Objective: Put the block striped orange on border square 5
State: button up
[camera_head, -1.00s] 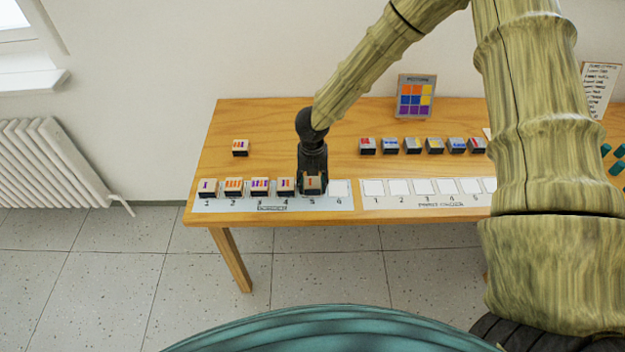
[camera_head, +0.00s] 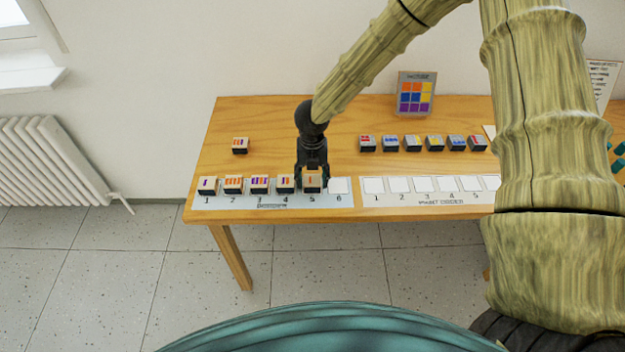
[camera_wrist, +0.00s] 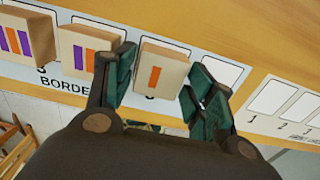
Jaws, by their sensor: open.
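A block with one orange stripe (camera_head: 312,182) sits on border square 5 of the border strip (camera_head: 345,203); it also shows in the wrist view (camera_wrist: 158,71). My gripper (camera_head: 312,178) is open around this block, with a finger on either side; the fingers show in the wrist view (camera_wrist: 158,80) with gaps to the block. Border squares 1 to 4 hold striped blocks, such as the one on square 4 (camera_head: 285,183). Square 6 (camera_head: 338,186) is bare.
Another striped block (camera_head: 240,145) stands at the back left of the table (camera_head: 270,120). Several blocks (camera_head: 412,143) stand in a row behind the second strip (camera_head: 425,201), whose visible squares are empty. A coloured grid picture (camera_head: 416,93) stands at the back.

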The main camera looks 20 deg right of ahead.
aim_at(312, 180)
notch_tip(312, 180, up, 11)
jog(key=b, duration=0.2)
dwell(0.3)
